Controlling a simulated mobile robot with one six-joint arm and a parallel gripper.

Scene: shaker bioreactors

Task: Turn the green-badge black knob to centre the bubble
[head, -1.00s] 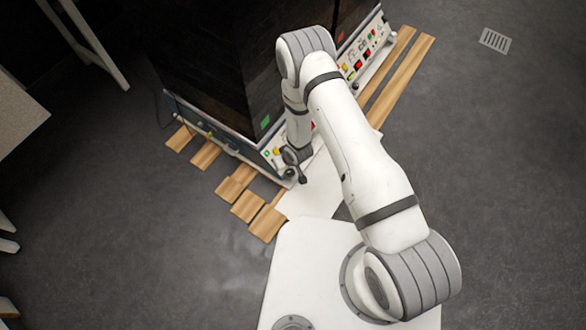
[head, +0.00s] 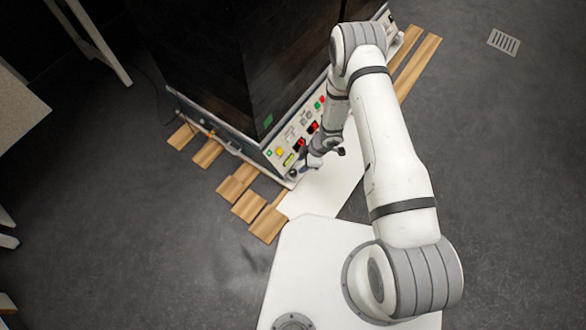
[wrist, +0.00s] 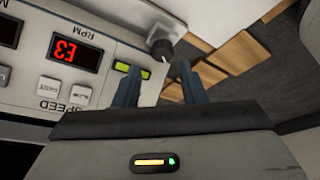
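The window also shows in the head view (head: 289,160). My gripper (wrist: 158,76) is open and empty, its two dark fingers apart and pointing toward the knob without visible contact. In the head view my gripper (head: 312,161) is at the panel's near corner.
The shaker's control panel (head: 309,119) carries red displays and buttons; an RPM display (wrist: 75,52) and a FAST button (wrist: 50,87) show close up. A green badge (head: 268,121) is on the dark cabinet. Wooden slats (head: 250,206) lie under the machine.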

